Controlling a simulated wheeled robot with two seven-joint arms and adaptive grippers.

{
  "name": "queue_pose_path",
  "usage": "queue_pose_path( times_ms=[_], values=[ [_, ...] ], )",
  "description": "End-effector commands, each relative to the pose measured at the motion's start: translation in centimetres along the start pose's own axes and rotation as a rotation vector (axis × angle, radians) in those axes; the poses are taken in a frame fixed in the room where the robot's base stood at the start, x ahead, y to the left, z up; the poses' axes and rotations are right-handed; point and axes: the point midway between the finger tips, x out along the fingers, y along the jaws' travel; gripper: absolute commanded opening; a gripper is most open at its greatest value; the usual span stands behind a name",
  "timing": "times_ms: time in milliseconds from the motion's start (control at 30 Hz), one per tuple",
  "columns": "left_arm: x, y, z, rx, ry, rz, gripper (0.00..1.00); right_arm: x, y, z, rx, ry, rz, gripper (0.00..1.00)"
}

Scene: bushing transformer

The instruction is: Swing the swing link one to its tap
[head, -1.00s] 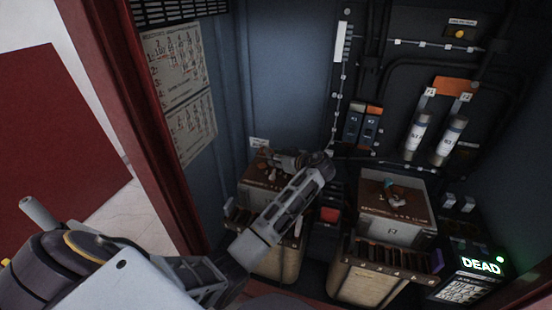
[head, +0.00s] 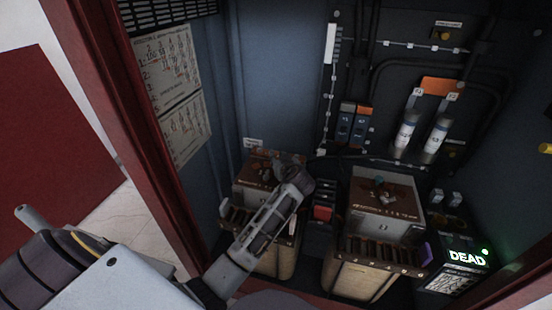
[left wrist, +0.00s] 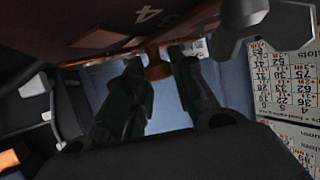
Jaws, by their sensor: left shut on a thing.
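The left transformer (head: 257,199) has a rusty brown top and a pale body. My left gripper (head: 281,171) is over this top, with its arm coming up from the lower left. In the left wrist view my two dark fingers (left wrist: 160,85) are on either side of a small copper-brown part (left wrist: 156,66), which I take to be part of swing link one. The gripper is shut on it. A brown surface with a "4" (left wrist: 145,15) lies beside it. The link's far end and its tap contact are hidden. My right gripper is not in view.
A second transformer (head: 385,215) with a small link (head: 379,188) on top stands to the right. A lit "DEAD" display (head: 467,257) is at the lower right. Fuses (head: 436,137) are on the back wall. The red cabinet frame (head: 150,160) bounds the left side.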

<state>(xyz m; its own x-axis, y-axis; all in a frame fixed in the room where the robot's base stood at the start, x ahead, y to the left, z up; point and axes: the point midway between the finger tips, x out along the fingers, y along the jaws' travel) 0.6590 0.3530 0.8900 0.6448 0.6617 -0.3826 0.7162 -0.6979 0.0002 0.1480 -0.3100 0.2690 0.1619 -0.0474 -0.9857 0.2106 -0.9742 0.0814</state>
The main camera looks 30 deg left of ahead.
Motion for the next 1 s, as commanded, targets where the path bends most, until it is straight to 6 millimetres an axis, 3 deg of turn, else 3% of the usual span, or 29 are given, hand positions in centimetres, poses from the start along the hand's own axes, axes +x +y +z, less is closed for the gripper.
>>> queue_pose_path(
  times_ms=[200,533,567,600,1000],
  values=[
    [-0.2,0.2,0.1,0.014,0.0,0.034,0.0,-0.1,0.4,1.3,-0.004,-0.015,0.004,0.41],
    [-0.2,0.2,0.1,0.015,0.0,0.036,0.0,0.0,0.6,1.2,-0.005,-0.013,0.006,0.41],
    [-0.2,0.2,0.1,0.015,0.0,0.036,0.27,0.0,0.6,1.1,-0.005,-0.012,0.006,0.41],
    [-0.2,0.2,0.1,0.015,0.0,0.036,0.32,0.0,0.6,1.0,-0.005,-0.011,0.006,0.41],
    [-0.3,0.2,0.1,0.015,0.0,0.036,0.33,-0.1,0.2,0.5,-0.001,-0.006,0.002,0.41]
  ],
)
